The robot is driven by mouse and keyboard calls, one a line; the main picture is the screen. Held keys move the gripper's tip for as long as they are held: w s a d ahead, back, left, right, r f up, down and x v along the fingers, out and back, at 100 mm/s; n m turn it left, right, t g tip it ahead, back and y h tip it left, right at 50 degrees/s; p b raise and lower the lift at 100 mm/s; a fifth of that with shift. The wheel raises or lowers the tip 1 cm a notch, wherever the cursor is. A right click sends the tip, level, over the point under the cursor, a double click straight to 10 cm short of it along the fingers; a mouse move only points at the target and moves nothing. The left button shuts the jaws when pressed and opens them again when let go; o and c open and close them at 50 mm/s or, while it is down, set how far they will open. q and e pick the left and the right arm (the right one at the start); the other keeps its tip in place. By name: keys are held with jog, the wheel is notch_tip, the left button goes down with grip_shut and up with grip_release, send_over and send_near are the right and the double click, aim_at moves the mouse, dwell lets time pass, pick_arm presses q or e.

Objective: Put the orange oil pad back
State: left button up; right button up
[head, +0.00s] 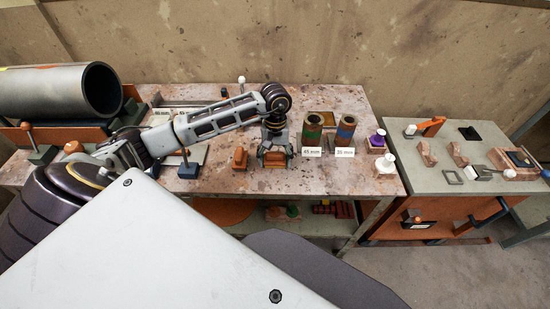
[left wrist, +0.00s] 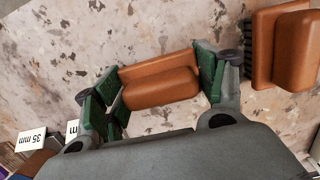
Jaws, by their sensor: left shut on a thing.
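The orange oil pad (left wrist: 158,82) is a smooth orange block with a rounded grip. It sits between the green-lined fingers of my left gripper (left wrist: 153,86), which is shut on it. In the head view my left gripper (head: 275,156) points down over the middle of the stone-topped bench, with the orange pad low between its fingers. I cannot tell whether the pad touches the bench top. My right gripper is not in view.
An orange brush (left wrist: 285,50) with dark bristles lies close beside the gripper, and shows left of it in the head view (head: 240,158). A large pipe (head: 50,91) lies at left.

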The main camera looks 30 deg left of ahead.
pick_arm(q)
jog(key=o, duration=1.1)
jog(key=shift+c, duration=0.2)
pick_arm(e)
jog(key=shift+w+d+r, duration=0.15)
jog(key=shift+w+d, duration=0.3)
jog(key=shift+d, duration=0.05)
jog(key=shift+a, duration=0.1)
